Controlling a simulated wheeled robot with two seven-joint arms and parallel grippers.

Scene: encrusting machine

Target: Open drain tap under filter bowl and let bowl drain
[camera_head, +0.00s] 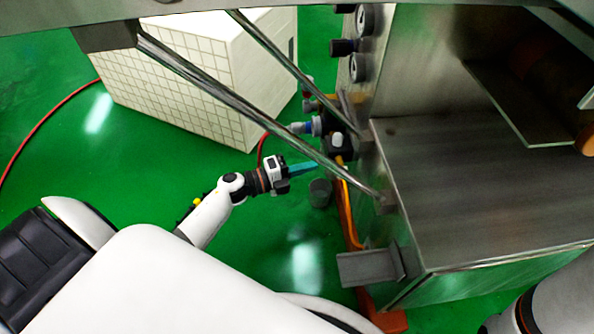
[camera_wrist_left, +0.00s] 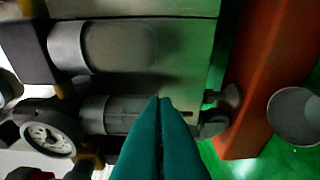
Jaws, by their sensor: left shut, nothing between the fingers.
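My left gripper (camera_head: 306,169) reaches in from the left in the head view, its teal fingers shut and empty beside the machine's air unit (camera_head: 338,145). In the left wrist view the closed fingertips (camera_wrist_left: 165,102) overlap a grey cylindrical bowl (camera_wrist_left: 125,110). A second, smoky bowl (camera_wrist_left: 120,46) lies above it in that picture; I cannot tell for sure which is the filter bowl. Small grey knob-like fittings (camera_wrist_left: 229,96) show right of the fingertips, at the bowl ends; one may be the drain tap. Whether the fingers touch anything is unclear. My right gripper is out of view.
A grey cup (camera_head: 320,192) stands on the green floor below the air unit; it also shows in the wrist view (camera_wrist_left: 292,114). A pressure gauge (camera_wrist_left: 48,137) sits left of the bowls. An orange frame post (camera_wrist_left: 262,70) is close by. Diagonal metal bars (camera_head: 250,103) cross above my arm.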

